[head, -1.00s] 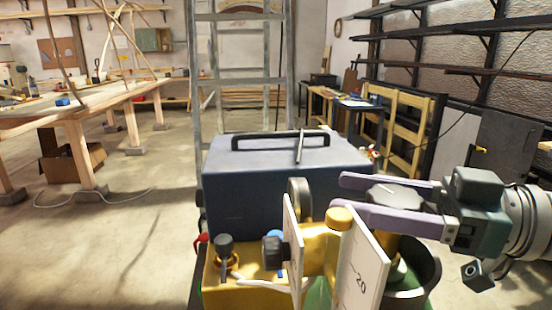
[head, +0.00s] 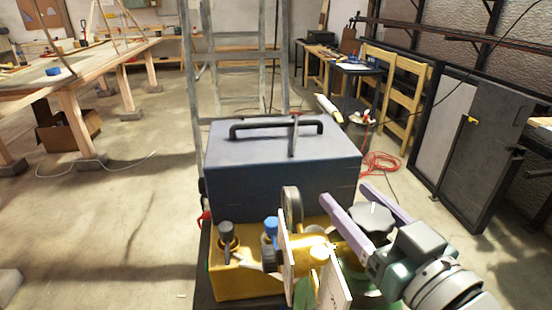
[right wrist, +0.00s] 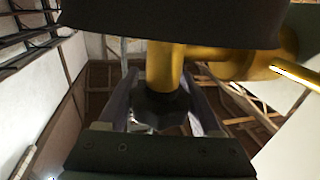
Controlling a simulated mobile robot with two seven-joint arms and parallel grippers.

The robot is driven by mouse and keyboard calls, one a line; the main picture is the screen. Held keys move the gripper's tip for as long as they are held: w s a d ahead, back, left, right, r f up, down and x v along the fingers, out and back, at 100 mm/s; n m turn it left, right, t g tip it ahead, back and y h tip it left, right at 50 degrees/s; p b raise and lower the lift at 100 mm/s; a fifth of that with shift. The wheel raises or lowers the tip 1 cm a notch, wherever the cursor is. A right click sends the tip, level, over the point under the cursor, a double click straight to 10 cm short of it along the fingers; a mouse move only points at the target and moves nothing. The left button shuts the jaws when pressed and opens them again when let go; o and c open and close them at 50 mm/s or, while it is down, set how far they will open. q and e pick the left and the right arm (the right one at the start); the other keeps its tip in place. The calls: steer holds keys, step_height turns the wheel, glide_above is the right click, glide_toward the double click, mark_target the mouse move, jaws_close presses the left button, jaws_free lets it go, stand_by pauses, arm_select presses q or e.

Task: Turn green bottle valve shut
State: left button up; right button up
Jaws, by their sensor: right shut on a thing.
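The green bottle (head: 354,268) is low in the head view, mostly hidden behind brass fittings, white gauge faces and my gripper. Its valve has a dark grey lobed knob (head: 372,217). My right gripper (head: 346,195) has its two lavender fingers on either side of this knob and is shut on it. In the right wrist view the dark knob (right wrist: 160,106) sits between the fingers, with a brass stem (right wrist: 163,66) above it. My left gripper is not in view.
A blue-grey box (head: 280,165) with a black handle stands just behind the valve. A ladder (head: 235,70) stands behind. Open floor lies left.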

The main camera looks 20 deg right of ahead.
mark_target(383, 235)
steer(key=shift+d+m+h, duration=0.15)
steer(key=shift+m+h, duration=0.45)
steer(key=shift+h, duration=0.5)
steer(key=o, duration=1.4)
steer(key=shift+c, duration=0.2)
steer(key=shift+s, duration=0.1)
steer(key=s, duration=0.6)
steer(key=s+a, duration=0.1)
steer(key=s, duration=0.2)
steer(key=shift+s+b, duration=0.35)
steer(key=shift+b, duration=0.05)
